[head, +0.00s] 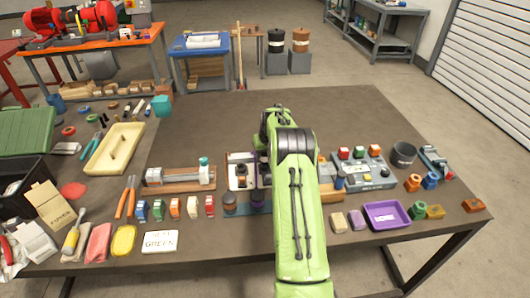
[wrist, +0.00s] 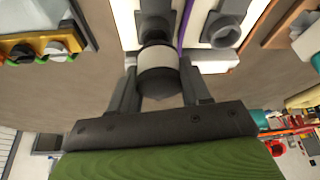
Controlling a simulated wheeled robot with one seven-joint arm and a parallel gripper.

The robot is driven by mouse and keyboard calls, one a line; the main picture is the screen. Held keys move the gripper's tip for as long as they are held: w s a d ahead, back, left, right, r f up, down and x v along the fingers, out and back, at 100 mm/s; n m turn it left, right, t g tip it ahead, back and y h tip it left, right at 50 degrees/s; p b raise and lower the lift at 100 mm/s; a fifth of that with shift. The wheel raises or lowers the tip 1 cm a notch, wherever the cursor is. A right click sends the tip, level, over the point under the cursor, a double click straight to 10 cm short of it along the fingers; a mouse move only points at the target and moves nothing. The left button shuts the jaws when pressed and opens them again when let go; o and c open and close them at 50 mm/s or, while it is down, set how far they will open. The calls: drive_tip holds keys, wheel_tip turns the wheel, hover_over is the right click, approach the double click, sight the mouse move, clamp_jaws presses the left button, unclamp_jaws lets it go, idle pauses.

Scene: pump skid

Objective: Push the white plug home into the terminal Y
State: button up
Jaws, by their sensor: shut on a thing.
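My gripper (wrist: 159,68) is shut on the white plug (wrist: 157,62), a short cylinder with a white band and a dark grey end, seen in the wrist view. The plug's front points at a grey terminal (wrist: 155,25) on a white panel, and the two look in line and touching or nearly so. I cannot tell how deep the plug sits. A second grey terminal (wrist: 224,33) with an open round hole is to the right, past a purple strip. No label is readable, so I cannot tell which is Y. In the head view my arm hides the gripper and plug.
A white panel (head: 241,158) shows left of my arm. A purple tray (head: 387,215) lies front right. The table's back is clear.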

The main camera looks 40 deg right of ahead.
drive_tip(key=shift+f+b, duration=0.9)
drive_tip(key=shift+f, duration=0.5)
drive_tip(key=o, duration=1.2)
drive_tip(key=shift+o, duration=0.2)
drive_tip(key=p+v, duration=0.2)
drive_tip(key=v, duration=1.3)
drive_tip(key=shift+s+r, duration=0.25)
drive_tip(key=shift+r, duration=0.1)
drive_tip(key=shift+a, duration=0.1)
